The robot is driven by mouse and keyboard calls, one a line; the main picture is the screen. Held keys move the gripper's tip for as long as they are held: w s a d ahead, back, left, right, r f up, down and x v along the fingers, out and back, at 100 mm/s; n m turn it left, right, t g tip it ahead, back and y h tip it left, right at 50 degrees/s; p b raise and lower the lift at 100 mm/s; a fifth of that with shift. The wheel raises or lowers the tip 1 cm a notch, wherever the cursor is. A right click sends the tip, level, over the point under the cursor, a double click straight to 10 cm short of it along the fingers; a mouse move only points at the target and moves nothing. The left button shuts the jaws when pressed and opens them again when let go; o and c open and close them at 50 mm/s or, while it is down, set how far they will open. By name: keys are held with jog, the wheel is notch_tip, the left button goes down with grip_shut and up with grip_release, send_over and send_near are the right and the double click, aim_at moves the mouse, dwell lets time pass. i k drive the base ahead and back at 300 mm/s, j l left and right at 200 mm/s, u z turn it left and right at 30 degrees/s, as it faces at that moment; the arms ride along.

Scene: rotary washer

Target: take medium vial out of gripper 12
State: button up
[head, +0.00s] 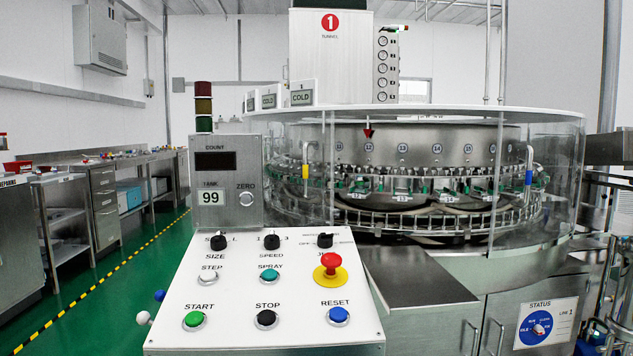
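The rotary washer (415,135) stands right of centre behind clear curved panels. Its drum carries numbered plates, and the number 12 plate (369,148) is under a red pointer (368,131). Below that plate is the ring of small metal and green washer grippers (362,183), with gripper 12 among them. These parts are too small to tell whether a vial is held there or its size. My own gripper is not in view.
A control panel (262,290) with a red emergency knob (331,268) stands in front. A yellow handle (306,160) and a blue handle (529,165) are on the clear panels. A steel ledge (405,276) juts out below. Green floor (110,275) is clear at left, beside benches.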

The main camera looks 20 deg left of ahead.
aim_at(359, 183)
jog(key=u, duration=1.1)
jog(key=i+l, duration=0.2)
jog(key=l, duration=0.15)
jog(key=i+l, duration=0.15)
jog(key=l, duration=0.25)
jog(key=i+l, duration=0.2)
jog(key=l, duration=0.15)
